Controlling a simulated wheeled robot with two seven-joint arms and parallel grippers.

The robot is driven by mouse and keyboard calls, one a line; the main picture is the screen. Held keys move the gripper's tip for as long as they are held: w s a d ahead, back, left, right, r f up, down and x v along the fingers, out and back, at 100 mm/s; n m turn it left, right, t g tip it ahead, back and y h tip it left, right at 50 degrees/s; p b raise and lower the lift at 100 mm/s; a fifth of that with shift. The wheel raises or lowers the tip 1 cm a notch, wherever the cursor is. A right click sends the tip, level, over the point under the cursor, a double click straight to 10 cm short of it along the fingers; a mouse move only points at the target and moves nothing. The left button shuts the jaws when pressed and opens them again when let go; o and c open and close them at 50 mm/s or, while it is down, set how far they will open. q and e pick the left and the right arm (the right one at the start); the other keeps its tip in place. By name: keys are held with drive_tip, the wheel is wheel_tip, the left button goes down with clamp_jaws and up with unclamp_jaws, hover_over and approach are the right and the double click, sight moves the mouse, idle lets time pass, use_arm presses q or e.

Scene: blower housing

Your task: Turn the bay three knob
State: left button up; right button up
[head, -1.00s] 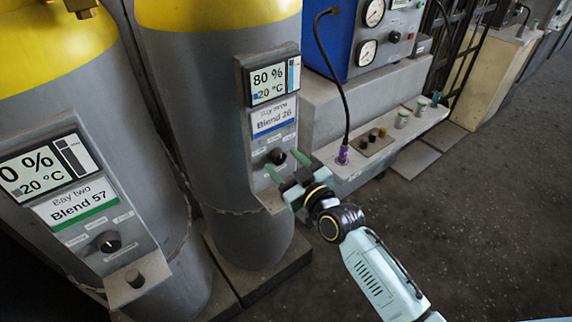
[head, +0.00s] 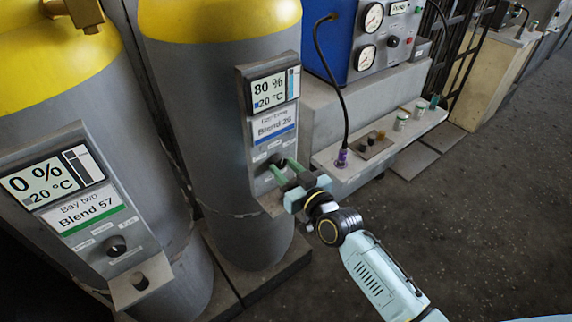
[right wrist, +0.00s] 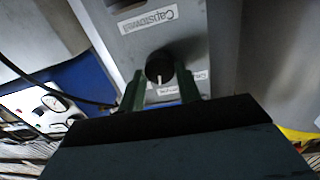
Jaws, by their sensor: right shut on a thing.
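The bay three knob (head: 275,159) is a small dark round knob on the grey panel (head: 262,182) of the right-hand cylinder, below the display reading 80 % and the Blend 26 label. My right gripper (head: 286,168) reaches it from the right, its green fingers shut on the knob. In the right wrist view the black knob (right wrist: 160,67) with a white pointer line sits between the two green fingertips (right wrist: 160,88), the line pointing down towards the gripper. The fingers partly hide the knob in the head view. My left gripper is not in view.
The bay two panel, with its own knob (head: 116,245) and a display reading 0 % (head: 52,178), is on the left cylinder. A blue gauge box (head: 375,42) stands behind on a grey bench (head: 330,158) with a black cable (head: 328,60). Open floor (head: 470,230) lies to the right.

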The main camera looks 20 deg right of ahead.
drive_tip(key=m+p, duration=0.2)
drive_tip(key=m, duration=0.3)
drive_tip(key=shift+r+p, duration=0.15)
drive_tip(key=shift+p, duration=0.15)
drive_tip(key=shift+m, duration=0.5)
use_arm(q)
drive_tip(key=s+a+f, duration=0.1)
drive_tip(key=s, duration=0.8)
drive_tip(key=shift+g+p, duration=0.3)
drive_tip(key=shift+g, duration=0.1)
use_arm(e)
drive_tip(key=shift+d+m, duration=0.1)
drive_tip(key=shift+m, duration=1.2)
drive_tip(key=o, duration=1)
